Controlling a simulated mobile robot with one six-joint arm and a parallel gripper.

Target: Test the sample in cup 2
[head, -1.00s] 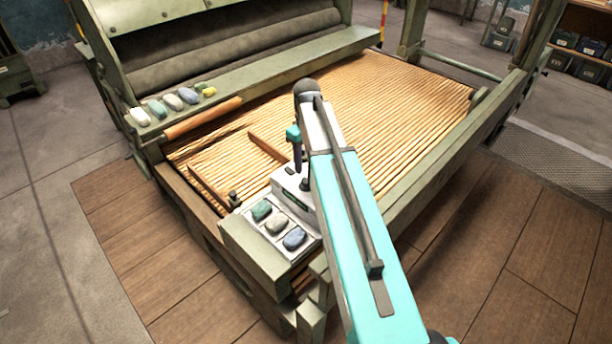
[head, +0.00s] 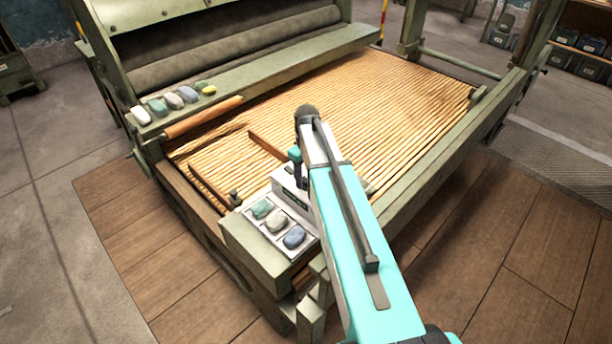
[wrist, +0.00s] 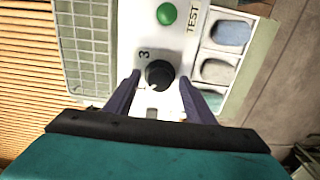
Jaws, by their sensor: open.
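In the wrist view a white tester panel (wrist: 190,45) carries a black round knob (wrist: 158,73), a green button (wrist: 166,14) marked TEST, and a grey-green grid (wrist: 86,40). Three sample cups sit beside the panel, holding a green stone (head: 262,209), a pale stone (head: 277,220) and a blue stone (head: 294,238). I cannot read cup numbers. In the head view my arm hides the fingertips.
The tester stands at the near corner of a slatted bed (head: 360,110) inside a green frame. Several stones (head: 173,101) lie on the far ledge beside a wooden roller (head: 203,118). A small dark fitting (head: 235,199) stands left of the tester.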

